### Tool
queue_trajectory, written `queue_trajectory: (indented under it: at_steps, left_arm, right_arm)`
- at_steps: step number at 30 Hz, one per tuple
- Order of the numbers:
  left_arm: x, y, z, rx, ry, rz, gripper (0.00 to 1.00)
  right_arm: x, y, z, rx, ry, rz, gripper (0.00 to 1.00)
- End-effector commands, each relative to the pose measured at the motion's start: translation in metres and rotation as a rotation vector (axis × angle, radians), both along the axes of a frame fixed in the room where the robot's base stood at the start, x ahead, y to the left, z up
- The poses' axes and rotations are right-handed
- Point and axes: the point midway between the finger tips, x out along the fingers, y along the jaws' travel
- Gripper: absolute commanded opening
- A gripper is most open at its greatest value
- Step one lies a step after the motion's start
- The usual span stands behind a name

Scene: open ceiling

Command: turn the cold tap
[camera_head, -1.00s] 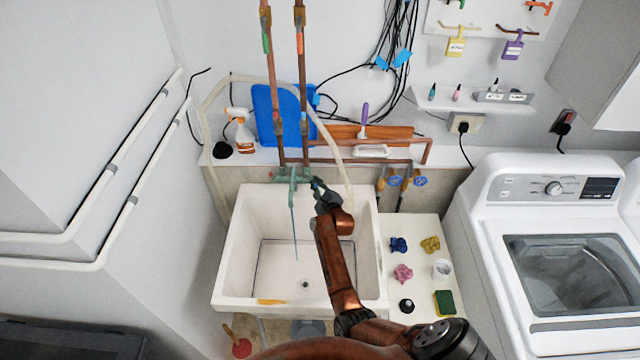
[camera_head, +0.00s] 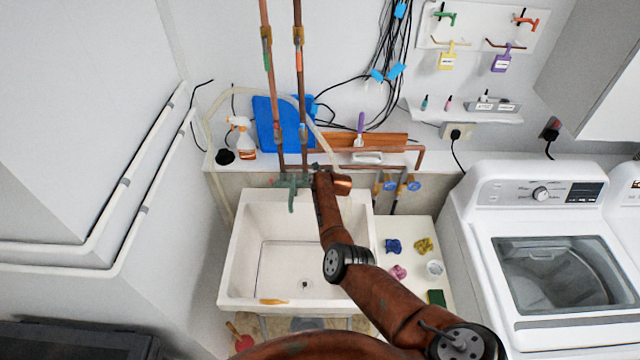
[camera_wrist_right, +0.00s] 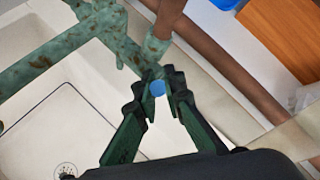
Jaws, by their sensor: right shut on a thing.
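The green, corroded tap (camera_head: 291,194) is mounted at the back of the white sink, its spout pointing down over the basin. In the right wrist view the tap's body (camera_wrist_right: 108,26) fills the top left. The cold tap handle, with a round blue cap (camera_wrist_right: 157,88), is at the end of its right branch. My right gripper (camera_wrist_right: 158,92) is shut on this handle, one finger on each side of the blue cap. In the head view my own wrist mostly hides the gripper and the handle. No water stream shows under the spout. My left gripper is not in view.
Copper pipes (camera_head: 299,85) rise behind the tap, close to my right gripper. The white sink (camera_head: 240,262) is below. A shelf behind holds a spray bottle (camera_head: 241,137) and a blue board (camera_head: 277,122). A washing machine (camera_head: 540,260) stands right.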

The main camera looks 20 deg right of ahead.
Motion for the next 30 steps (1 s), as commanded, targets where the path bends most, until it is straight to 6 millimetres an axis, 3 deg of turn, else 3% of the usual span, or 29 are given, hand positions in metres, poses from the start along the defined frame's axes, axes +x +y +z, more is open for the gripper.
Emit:
queue_trajectory:
  at_steps: [5,15,16,23,30]
  left_arm:
    - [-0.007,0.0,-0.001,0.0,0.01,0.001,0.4]
    - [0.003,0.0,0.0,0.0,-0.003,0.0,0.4]
    - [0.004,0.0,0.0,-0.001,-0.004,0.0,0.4]
    - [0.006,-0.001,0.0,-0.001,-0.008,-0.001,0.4]
    - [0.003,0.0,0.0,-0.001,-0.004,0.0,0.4]
  right_arm:
    - [-0.001,0.002,-0.002,0.007,0.019,0.002,0.0]
    - [-0.001,0.002,-0.003,0.008,0.021,0.002,0.0]
    - [-0.001,0.002,-0.003,0.008,0.021,0.002,0.11]
    - [0.0,0.001,-0.001,0.007,0.017,0.001,0.27]
    - [0.0,0.001,0.0,0.007,0.016,0.001,0.27]
